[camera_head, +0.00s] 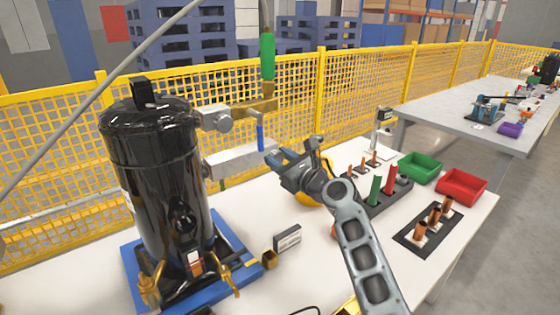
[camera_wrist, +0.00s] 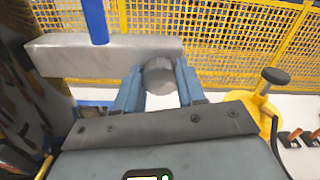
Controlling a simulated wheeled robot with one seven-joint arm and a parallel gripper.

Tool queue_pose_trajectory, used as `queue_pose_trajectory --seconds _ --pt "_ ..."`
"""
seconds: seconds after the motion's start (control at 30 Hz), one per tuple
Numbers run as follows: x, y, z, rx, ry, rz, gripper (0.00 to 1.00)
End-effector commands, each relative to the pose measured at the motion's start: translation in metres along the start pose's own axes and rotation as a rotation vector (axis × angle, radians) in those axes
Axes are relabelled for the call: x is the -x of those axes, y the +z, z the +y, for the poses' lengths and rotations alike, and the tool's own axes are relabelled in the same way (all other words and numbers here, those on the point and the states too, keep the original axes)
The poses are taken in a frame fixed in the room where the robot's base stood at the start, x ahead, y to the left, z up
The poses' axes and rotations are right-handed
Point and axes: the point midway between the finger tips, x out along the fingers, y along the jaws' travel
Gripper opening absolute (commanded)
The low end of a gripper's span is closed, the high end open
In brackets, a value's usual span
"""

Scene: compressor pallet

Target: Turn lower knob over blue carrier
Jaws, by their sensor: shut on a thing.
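The black compressor (camera_head: 160,190) stands upright on the blue carrier (camera_head: 135,275) at the left of the table. A grey block (camera_head: 238,160) juts from its right side, below an upper grey knob (camera_head: 217,118). In the wrist view, the lower knob (camera_wrist: 160,78) is round and grey, at the end of the grey block (camera_wrist: 105,58). My gripper (camera_head: 277,158) is at the block's right end, its blue fingers (camera_wrist: 160,70) shut on the lower knob from both sides. The fingers hide this knob in the head view.
A blue handle (camera_head: 260,130) rises above the block, near a green-handled part (camera_head: 267,57). A yellow mesh fence (camera_head: 290,95) runs close behind. Green (camera_head: 420,167) and red (camera_head: 461,187) bins and a dark holder (camera_head: 385,197) stand to the right.

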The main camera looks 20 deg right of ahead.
Motion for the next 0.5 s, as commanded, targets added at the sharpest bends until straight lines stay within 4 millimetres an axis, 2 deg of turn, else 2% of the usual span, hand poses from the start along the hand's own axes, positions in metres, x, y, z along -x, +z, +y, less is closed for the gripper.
queue_pose_trajectory --seconds 0.03,0.5 --pt "-0.0013 0.0054 -0.0013 0.047 -0.004 -0.011 0.09" --pt "-0.0019 0.0057 0.0016 0.496 -0.005 -0.013 0.09"
